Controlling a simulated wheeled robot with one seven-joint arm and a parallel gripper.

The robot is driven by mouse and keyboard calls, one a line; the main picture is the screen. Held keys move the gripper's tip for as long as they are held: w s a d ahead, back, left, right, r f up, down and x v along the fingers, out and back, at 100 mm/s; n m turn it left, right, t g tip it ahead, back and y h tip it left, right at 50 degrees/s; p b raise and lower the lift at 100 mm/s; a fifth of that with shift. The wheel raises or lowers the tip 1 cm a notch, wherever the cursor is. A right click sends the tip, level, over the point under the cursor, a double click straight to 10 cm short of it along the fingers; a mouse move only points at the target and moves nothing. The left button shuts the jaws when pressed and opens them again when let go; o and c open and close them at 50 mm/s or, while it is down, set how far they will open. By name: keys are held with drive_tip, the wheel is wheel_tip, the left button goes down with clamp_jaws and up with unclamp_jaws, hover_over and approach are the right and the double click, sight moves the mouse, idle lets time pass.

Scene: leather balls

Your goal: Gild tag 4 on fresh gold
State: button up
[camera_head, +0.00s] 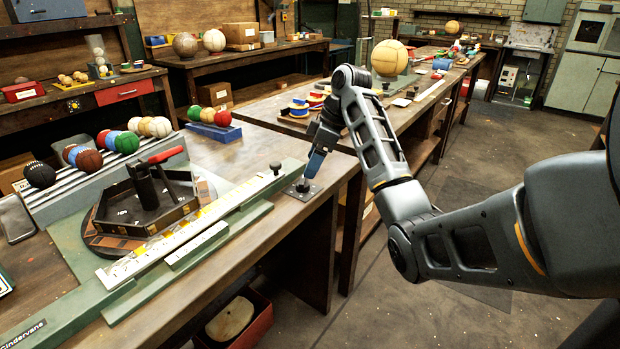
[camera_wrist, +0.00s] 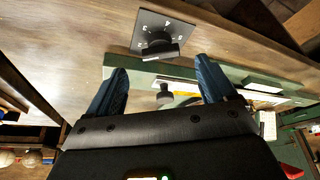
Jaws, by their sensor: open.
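My gripper (camera_head: 311,176) points down at a small dark square plate with a dial (camera_head: 301,190) near the bench's front edge. In the wrist view the blue fingers of my gripper (camera_wrist: 160,66) are apart with nothing held between them. Whether a fingertip touches the plate is unclear. Left of it, a pale rail (camera_head: 200,226) with white and yellow-gold pieces ends in a black knob (camera_head: 276,166). Tag numbers are too small to read.
A striped rack (camera_head: 70,184) behind the press carries several coloured balls. Another blue tray (camera_head: 214,131) of balls stands at the bench's back. A second bench with a large tan ball (camera_head: 389,58) lies beyond my arm. The floor at right is clear.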

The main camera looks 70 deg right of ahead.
sight(304, 179)
drive_tip(key=shift+x, duration=2.45)
drive_tip(key=shift+a, duration=0.1)
drive_tip(key=c, duration=1.1)
